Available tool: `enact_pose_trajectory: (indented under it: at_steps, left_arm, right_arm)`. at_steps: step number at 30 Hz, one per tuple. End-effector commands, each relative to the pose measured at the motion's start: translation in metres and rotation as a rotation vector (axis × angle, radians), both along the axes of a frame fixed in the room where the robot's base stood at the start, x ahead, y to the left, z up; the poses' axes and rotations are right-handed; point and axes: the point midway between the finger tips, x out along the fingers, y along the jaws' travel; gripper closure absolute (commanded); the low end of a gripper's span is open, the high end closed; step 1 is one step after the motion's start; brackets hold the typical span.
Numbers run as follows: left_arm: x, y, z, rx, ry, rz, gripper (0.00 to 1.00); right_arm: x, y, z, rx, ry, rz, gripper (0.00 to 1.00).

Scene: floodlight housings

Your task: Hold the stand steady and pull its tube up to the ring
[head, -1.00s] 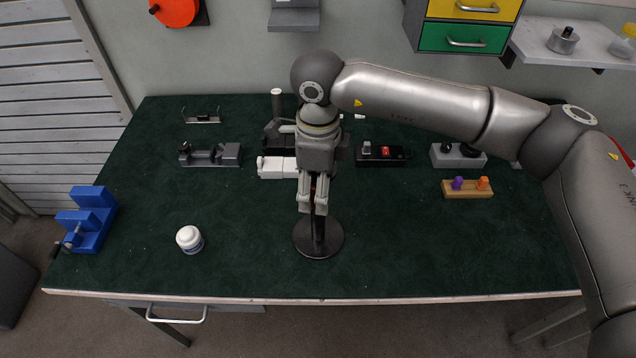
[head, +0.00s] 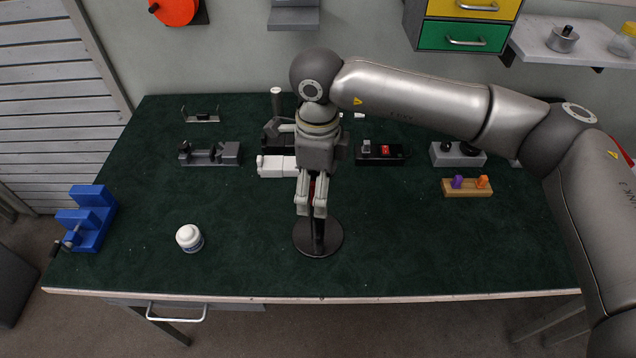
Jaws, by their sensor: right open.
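The stand shows as a round black base (head: 322,243) on the green table, with a dark upright tube (head: 319,225) rising from it. My right gripper (head: 311,211) points down over the stand. Its fingers are open, one on either side of the upright's upper part. A bit of red shows between the fingers. The top of the stand and any ring are hidden behind the gripper; I cannot tell whether the fingers touch the tube. My left gripper is not in view.
A white jar (head: 189,238) stands to the left and a blue stepped block (head: 88,218) at the left edge. The table's front right is clear.

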Motion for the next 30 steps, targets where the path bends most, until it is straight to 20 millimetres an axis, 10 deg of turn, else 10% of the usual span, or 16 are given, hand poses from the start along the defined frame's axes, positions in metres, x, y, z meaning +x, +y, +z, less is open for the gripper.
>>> enact_pose_trajectory:
  at_steps: [16,30]
  left_arm:
    - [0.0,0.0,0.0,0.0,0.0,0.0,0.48]
    - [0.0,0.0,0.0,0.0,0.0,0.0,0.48]
  right_arm:
    - [0.0,0.0,0.1,-0.001,-0.003,-0.001,0.08]
    - [-0.001,0.0,0.117,-0.001,0.0,0.0,0.08]
